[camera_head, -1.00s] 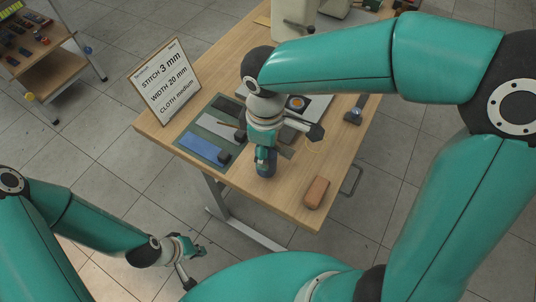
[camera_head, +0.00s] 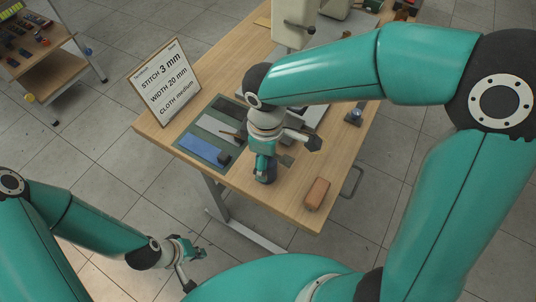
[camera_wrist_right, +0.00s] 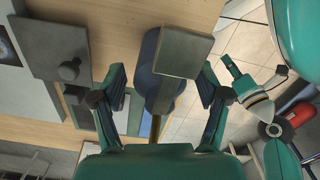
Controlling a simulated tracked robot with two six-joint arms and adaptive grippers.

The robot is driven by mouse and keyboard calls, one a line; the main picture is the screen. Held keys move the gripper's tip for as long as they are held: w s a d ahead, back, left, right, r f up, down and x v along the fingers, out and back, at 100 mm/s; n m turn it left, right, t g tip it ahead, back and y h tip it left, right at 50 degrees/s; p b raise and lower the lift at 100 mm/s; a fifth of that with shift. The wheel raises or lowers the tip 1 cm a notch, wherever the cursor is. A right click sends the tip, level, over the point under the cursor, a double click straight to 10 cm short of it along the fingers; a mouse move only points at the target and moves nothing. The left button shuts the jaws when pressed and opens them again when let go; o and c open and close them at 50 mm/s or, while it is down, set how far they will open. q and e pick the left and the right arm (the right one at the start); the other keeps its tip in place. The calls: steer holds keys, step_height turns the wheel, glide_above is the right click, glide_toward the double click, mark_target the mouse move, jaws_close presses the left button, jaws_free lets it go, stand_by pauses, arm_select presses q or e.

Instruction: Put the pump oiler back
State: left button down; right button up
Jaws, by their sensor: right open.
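A dark blue rounded body with a narrower lower end, which looks like the pump oiler (camera_wrist_right: 149,50), shows in the right wrist view, partly covered by a flat grey plate (camera_wrist_right: 187,52). My right gripper (camera_wrist_right: 164,98) is open, with one finger on each side of this body and visible gaps between. In the head view my right gripper (camera_head: 288,158) is low over the front part of the table, and its wrist hides much of what lies beneath. My left gripper (camera_head: 193,266) is open and empty, off the table at lower left.
The wooden table (camera_head: 240,190) carries a green mat with a blue cloth (camera_head: 204,150), an orange-brown block (camera_head: 317,193) at the front right, and a pale machine (camera_head: 294,25) at the back. A sign (camera_head: 168,80) stands at the left edge. A side shelf (camera_head: 50,68) is at far left.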

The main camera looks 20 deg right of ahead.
steer(key=shift+r, duration=0.15)
step_height(320, 180, up, 12)
steer(key=shift+p, duration=0.75)
